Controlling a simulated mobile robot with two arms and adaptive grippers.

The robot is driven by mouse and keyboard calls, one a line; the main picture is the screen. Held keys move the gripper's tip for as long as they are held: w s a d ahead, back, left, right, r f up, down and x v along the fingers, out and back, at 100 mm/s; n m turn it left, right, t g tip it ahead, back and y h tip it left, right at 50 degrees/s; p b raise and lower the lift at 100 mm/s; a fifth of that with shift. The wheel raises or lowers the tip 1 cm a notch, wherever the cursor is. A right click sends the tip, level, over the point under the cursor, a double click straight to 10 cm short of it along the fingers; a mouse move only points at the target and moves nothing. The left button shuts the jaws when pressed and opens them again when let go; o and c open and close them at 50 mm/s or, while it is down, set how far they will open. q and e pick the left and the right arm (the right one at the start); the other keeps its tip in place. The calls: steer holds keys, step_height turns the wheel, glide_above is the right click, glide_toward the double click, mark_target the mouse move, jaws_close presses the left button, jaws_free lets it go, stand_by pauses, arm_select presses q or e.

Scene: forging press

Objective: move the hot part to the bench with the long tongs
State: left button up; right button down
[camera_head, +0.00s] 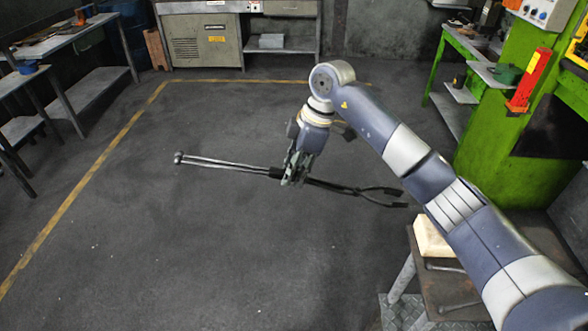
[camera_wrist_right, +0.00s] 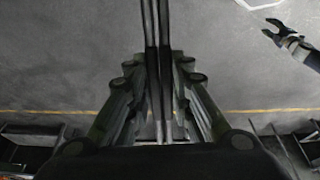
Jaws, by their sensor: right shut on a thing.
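My right gripper (camera_head: 293,172) is shut on the long tongs (camera_head: 225,165) near their middle and holds them above open floor. The tongs lie nearly level across the head view. In the right wrist view the tongs (camera_wrist_right: 157,40) run up between the fingers. My left gripper (camera_wrist_right: 270,30) shows at that view's upper right, with its fingers apart and empty. I cannot make out a glowing hot part. A small bench (camera_head: 426,278) stands at the lower right, partly behind my right arm.
A pale block (camera_head: 432,237) and dark tools lie on the small bench. A green machine (camera_head: 500,150) with a red part (camera_head: 528,82) stands at the right. Grey tables (camera_head: 70,42) line the left, and a grey cabinet (camera_head: 205,38) stands at the back. The middle floor is clear.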

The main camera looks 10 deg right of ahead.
mark_target(315, 179)
steer(key=shift+w+m, duration=0.1)
steer(key=shift+m, duration=0.3)
steer(key=shift+s+d+f+b, duration=0.2)
steer(key=shift+d+f+b, duration=0.35)
steer(key=shift+d, duration=0.1)
steer(key=d, duration=0.1)
steer(key=d+f+b, duration=0.1)
steer(key=s+d, duration=0.1)
steer(key=shift+d+f, duration=0.15)
steer(key=shift+f, duration=0.1)
steer(key=shift+s+d+f+b, duration=0.2)
steer(key=shift+d+f, duration=0.15)
steer(key=shift+d, duration=0.3)
steer(key=shift+s+d+f+b, duration=0.1)
steer(key=shift+d+f+b, duration=0.1)
steer(key=shift+d+f, duration=0.3)
steer(key=shift+d+r, duration=0.1)
steer(key=shift+r, duration=0.05)
steer(key=c, duration=1.8)
jaws_free()
steer(key=o, duration=0.7)
